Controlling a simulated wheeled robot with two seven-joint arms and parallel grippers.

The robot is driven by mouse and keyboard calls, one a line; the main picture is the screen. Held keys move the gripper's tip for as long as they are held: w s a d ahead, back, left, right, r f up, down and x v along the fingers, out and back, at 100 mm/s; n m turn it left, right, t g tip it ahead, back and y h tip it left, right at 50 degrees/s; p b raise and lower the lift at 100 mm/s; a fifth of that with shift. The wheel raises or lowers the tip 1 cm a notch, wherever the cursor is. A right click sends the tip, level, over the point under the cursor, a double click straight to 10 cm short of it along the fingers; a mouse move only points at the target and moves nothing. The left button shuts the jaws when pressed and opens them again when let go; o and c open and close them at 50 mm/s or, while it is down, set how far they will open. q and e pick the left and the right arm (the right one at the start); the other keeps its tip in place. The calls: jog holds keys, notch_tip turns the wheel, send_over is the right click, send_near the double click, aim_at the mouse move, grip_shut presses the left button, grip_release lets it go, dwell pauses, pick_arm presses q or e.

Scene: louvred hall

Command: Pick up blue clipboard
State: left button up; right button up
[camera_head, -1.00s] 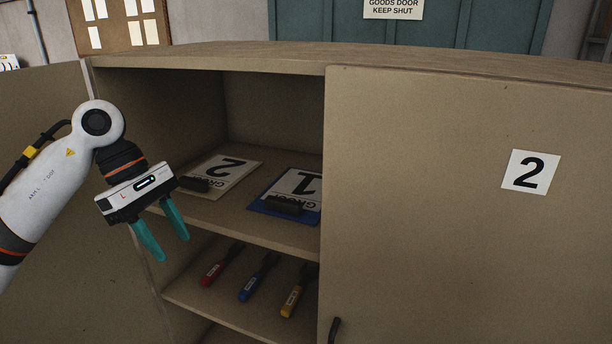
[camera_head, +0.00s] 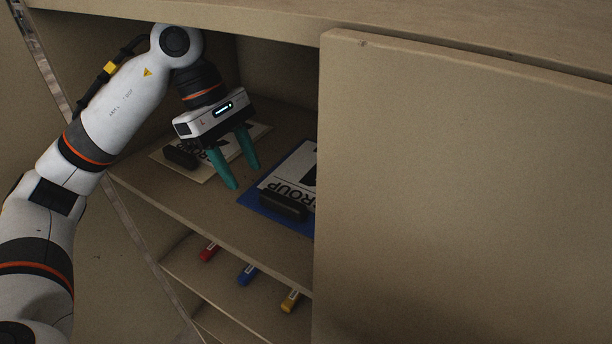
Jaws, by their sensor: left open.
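The blue clipboard (camera_head: 246,197) lies flat on the cabinet's upper shelf, with a white sheet marked "GROUP" and a dark clip at its front edge. Its right part is hidden behind the closed door panel. My left gripper (camera_head: 244,177) is open and empty, its teal fingers pointing down inside the cabinet. It is just left of the blue clipboard, between it and a cream clipboard. I cannot tell how high the fingertips are above the shelf. My right gripper is not in view.
The cream clipboard (camera_head: 206,174) lies at the left of the same shelf, partly behind my gripper. A closed door panel (camera_head: 460,190) covers the cabinet's right half. Red (camera_head: 209,252), blue (camera_head: 247,274) and yellow (camera_head: 290,300) handled tools lie on the shelf below.

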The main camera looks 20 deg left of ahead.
aim_at(281, 198)
pick_arm(q)
jog(key=shift+d, duration=0.65)
jog(key=shift+d+p, duration=0.35)
jog(key=shift+d, duration=0.15)
jog(key=d+p, duration=0.1)
jog(key=d, duration=0.1)
jog(key=d+p, duration=0.1)
jog(key=d, duration=0.1)
jog(key=shift+s+d+r, duration=0.1)
jog(key=shift+s, duration=0.3)
jog(key=x, duration=0.2)
jog(key=shift+f, duration=0.3)
jog(key=shift+d+f, duration=0.1)
jog(key=shift+f, duration=0.25)
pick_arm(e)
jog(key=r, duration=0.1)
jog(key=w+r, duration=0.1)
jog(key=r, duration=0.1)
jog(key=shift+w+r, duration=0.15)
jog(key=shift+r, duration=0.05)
pick_arm(q)
jog(key=shift+c, duration=0.5)
grip_shut()
